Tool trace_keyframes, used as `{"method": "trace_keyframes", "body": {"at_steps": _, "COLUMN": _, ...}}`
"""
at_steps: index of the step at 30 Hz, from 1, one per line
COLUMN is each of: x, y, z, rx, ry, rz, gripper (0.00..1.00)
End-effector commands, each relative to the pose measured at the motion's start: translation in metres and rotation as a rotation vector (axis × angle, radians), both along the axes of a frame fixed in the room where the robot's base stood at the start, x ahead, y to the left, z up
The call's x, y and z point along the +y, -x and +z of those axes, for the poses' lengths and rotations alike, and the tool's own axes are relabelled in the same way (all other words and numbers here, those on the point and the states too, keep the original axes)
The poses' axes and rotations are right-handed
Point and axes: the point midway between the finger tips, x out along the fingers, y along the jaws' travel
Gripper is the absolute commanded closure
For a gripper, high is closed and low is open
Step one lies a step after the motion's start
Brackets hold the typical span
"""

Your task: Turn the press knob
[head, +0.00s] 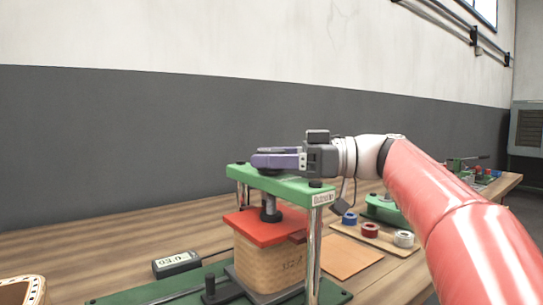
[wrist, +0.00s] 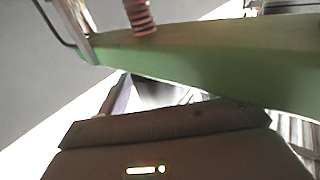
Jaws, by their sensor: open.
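The press has a green crossbar (head: 290,187) on bright posts, with a dark screw foot (head: 270,210) below it. The foot bears on a red plate (head: 268,228) on top of a wooden-looking coil block (head: 268,262). My gripper (head: 256,160), with purple fingers, lies level just above the crossbar, at the top of the screw. It is open. The press knob is mostly hidden by the fingers, so I cannot tell whether they touch it. In the wrist view the green crossbar (wrist: 200,62) crosses the picture, with a ribbed reddish rod (wrist: 139,16) above it.
A black box with a display (head: 176,263) sits left of the press. Blue, red (head: 370,230) and white spools stand on a wooden board at right, near a brown sheet (head: 350,257). Another green device (head: 388,211) is behind them. The table's back left is clear.

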Motion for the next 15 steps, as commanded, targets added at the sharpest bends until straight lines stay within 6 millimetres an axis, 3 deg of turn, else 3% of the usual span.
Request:
{"method": "trace_keyframes", "body": {"at_steps": 4, "x": -0.0001, "y": 0.0001, "z": 0.0, "rx": 0.0, "ry": 0.0, "rz": 0.0, "gripper": 0.32}}
{"method": "trace_keyframes", "body": {"at_steps": 12, "x": -0.0003, "y": 0.0001, "z": 0.0001, "rx": 0.0, "ry": 0.0, "rz": 0.0, "gripper": 0.67}}
{"method": "trace_keyframes", "body": {"at_steps": 15, "x": -0.0003, "y": 0.0001, "z": 0.0, "rx": 0.0, "ry": 0.0, "rz": 0.0, "gripper": 0.76}}
